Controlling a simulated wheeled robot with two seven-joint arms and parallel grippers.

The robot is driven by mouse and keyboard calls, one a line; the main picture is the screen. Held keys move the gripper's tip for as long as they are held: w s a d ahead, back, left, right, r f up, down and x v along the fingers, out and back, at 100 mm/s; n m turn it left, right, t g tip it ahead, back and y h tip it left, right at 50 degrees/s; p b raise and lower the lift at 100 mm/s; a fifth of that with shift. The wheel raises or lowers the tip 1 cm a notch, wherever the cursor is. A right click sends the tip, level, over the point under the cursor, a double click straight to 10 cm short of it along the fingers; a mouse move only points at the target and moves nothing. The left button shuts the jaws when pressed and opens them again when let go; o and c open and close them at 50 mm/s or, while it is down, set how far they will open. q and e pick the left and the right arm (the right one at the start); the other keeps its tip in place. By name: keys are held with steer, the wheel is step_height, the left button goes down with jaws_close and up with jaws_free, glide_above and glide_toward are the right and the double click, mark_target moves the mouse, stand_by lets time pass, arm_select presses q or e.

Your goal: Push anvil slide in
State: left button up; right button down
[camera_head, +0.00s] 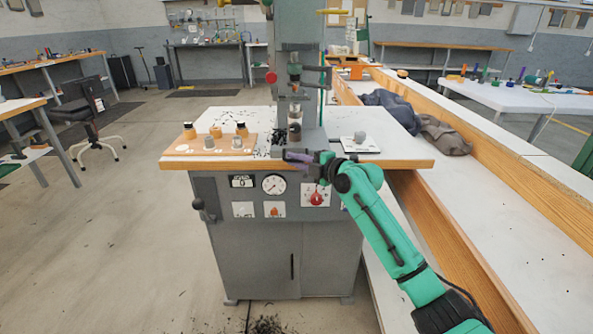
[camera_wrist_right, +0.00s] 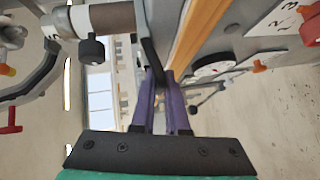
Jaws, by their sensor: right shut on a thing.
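The grey press (camera_head: 297,60) stands upright on the white-topped bench, with its anvil area (camera_head: 294,132) low at the front of its column. My right gripper (camera_head: 291,155), with purple fingers, is at the front of the press base, just above the bench's front edge. In the right wrist view its fingers (camera_wrist_right: 159,80) are shut on a dark bar-like handle (camera_wrist_right: 150,58). The fingers and wrist hide much of the slide's front, so how far in it sits cannot be told. My left gripper is not in view.
A wooden board (camera_head: 209,145) with several small knobbed parts lies left of the press. A white plate (camera_head: 360,146) with a grey part is on the right. The cabinet front below has a gauge (camera_head: 274,184) and a red knob (camera_head: 316,199).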

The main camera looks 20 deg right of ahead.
steer(key=shift+r, duration=0.1)
steer(key=c, duration=0.9)
jaws_free()
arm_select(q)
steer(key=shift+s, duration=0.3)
arm_select(e)
steer(key=shift+w+a, duration=0.15)
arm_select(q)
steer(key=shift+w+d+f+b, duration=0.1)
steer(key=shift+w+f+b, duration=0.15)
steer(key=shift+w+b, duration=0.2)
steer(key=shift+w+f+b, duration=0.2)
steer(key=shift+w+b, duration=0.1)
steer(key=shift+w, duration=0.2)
arm_select(e)
steer(key=v, duration=1.2)
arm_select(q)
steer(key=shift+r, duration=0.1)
